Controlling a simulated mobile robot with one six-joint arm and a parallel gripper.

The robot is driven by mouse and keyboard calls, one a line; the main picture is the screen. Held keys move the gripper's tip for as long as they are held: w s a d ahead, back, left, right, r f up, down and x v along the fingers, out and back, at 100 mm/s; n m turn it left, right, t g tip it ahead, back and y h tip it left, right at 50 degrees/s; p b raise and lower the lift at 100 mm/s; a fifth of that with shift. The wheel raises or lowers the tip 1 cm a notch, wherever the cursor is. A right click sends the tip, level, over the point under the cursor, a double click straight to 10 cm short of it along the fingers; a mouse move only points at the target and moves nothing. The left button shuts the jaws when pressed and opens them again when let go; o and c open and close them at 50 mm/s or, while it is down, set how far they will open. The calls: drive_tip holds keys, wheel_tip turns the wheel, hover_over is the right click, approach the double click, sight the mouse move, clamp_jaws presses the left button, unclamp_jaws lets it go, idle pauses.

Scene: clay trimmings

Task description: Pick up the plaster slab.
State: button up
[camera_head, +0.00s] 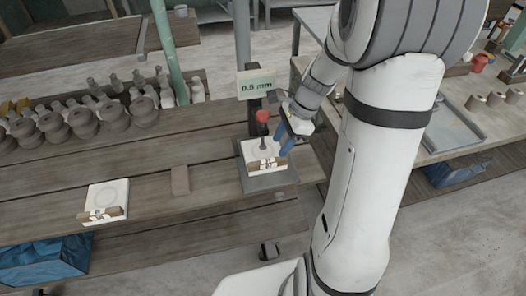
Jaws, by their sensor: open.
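Two white, squarish slabs are in view, and I cannot tell which one is the plaster slab. One slab (107,192) lies on the plank bench at the left, with a round mark on top and a brown strip along its front edge. The other slab (250,149) rests on the grey plate of a gauge stand, with a similar brown strip in front. My gripper (286,140), with blue fingers, is open. In the picture it is beside the right side of the slab on the stand; whether it touches is unclear.
The gauge stand (262,116) has a red knob and a "0.5 mm" sign (256,82). A small brown block (180,180) lies between the slabs. Several clay pots (84,121) stand at the back left. A side table (463,143) is at the right. Bare planks surround the left slab.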

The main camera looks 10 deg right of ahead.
sight(274, 159)
drive_tip(key=x, duration=0.4)
drive_tip(key=d+x, duration=0.1)
drive_tip(key=x, duration=0.2)
drive_tip(key=shift+a+f, duration=0.1)
drive_tip(key=shift+f, duration=0.15)
drive_tip(key=shift+c, duration=0.3)
clamp_jaws()
